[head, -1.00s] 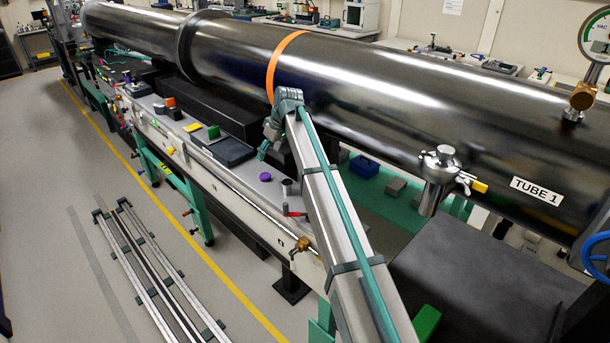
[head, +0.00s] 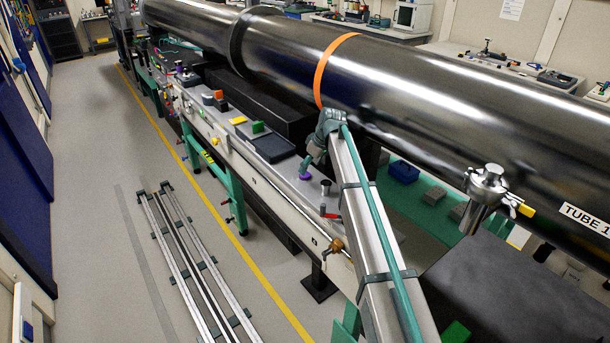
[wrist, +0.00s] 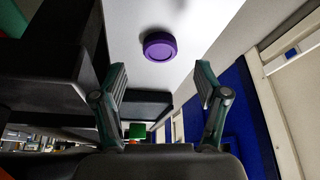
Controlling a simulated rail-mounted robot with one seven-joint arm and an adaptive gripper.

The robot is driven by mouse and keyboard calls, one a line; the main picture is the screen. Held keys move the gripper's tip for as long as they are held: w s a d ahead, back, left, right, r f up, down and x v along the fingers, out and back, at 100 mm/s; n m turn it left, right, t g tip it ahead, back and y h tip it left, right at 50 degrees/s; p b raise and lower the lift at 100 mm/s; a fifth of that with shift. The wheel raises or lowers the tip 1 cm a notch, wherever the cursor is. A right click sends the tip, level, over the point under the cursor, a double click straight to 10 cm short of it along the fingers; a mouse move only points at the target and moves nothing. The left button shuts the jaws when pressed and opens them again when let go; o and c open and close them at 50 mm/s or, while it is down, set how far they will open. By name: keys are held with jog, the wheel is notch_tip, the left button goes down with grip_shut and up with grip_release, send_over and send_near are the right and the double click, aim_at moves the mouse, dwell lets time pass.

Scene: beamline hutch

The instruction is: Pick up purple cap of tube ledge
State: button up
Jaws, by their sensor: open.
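The purple cap (head: 304,177) is a short round disc on the pale ledge (head: 287,176) beside the big steel tube (head: 420,110). In the wrist view the cap (wrist: 160,46) sits on the white surface, ahead of the fingers and roughly centred between them. My gripper (head: 307,165) is just above the cap in the head view and partly hides it. In the wrist view my gripper (wrist: 160,72) is open, with a finger on each side and nothing between them. I see no contact with the cap.
A dark tray (head: 275,150) and a green block (head: 258,127) lie left of the cap. A small dark cylinder (head: 326,187) and a red handle (head: 330,213) are close on its right. The steel tube runs along behind the ledge.

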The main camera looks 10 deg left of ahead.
aim_at(306, 174)
jog(key=p+x, duration=0.1)
jog(key=x, duration=0.3)
jog(key=shift+d+f, duration=0.1)
jog(key=shift+d, duration=0.05)
jog(key=c, duration=0.8)
jog(key=shift+c, duration=0.2)
jog(key=shift+r, duration=0.75)
jog(key=s+d+r+b, duration=0.3)
jog(key=s+r+b, duration=0.2)
jog(key=s+r, duration=0.6)
jog(key=s, duration=0.2)
jog(key=shift+s+r, duration=0.3)
jog(key=shift+s, duration=0.05)
